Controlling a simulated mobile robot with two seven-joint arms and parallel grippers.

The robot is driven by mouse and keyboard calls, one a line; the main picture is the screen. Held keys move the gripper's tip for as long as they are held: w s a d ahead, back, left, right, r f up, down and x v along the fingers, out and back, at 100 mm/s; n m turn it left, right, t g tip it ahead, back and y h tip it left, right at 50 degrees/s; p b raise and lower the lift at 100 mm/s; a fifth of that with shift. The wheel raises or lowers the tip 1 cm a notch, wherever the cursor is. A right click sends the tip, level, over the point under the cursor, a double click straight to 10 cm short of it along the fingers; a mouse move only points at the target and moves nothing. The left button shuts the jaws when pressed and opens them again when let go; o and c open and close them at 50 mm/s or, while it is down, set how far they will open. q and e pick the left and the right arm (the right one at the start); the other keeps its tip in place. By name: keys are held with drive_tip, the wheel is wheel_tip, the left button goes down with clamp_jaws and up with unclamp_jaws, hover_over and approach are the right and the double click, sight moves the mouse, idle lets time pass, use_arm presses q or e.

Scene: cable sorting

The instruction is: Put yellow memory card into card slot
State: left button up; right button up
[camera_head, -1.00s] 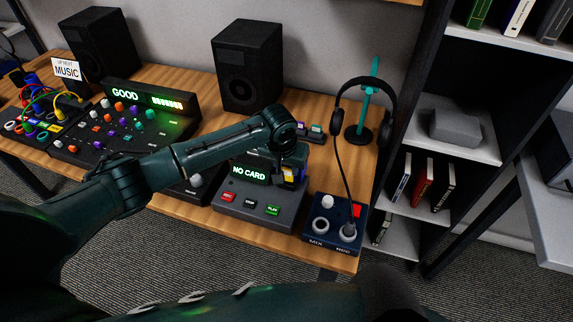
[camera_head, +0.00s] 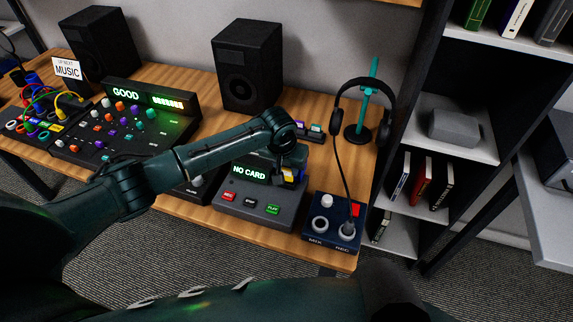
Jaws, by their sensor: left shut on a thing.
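The card player (camera_head: 262,205) is a dark grey box on the wooden desk, with a lit screen (camera_head: 250,172) that reads "NO CARD" and red, white and green buttons. My left gripper (camera_head: 290,174) is above the right part of the player, just right of the screen. It is shut on the yellow memory card (camera_head: 287,177), of which only a small yellow patch shows between the fingers. A small blue part shows beside it. The card slot is hidden behind my gripper, so I cannot tell whether the card touches it. My right gripper is not in view.
A blue box (camera_head: 333,220) with knobs and a plugged cable stands right of the player. Headphones on a teal stand (camera_head: 364,115) and a small rack of coloured cards (camera_head: 315,131) are behind. A mixer (camera_head: 125,125) and speakers (camera_head: 246,65) stand left and back.

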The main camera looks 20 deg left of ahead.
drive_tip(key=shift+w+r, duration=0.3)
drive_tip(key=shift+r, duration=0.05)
use_arm(q)
drive_tip(key=shift+f, duration=0.35)
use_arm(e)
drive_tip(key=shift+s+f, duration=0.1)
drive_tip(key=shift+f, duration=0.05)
use_arm(q)
drive_tip(key=shift+f, duration=0.25)
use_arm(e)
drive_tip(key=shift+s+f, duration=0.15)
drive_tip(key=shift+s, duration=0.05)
use_arm(q)
drive_tip(key=shift+f, duration=0.5)
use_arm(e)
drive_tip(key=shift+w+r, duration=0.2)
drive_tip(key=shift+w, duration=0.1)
use_arm(q)
drive_tip(key=o, duration=1)
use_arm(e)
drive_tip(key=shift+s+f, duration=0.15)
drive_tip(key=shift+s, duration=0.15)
use_arm(q)
drive_tip(key=shift+o, duration=0.7)
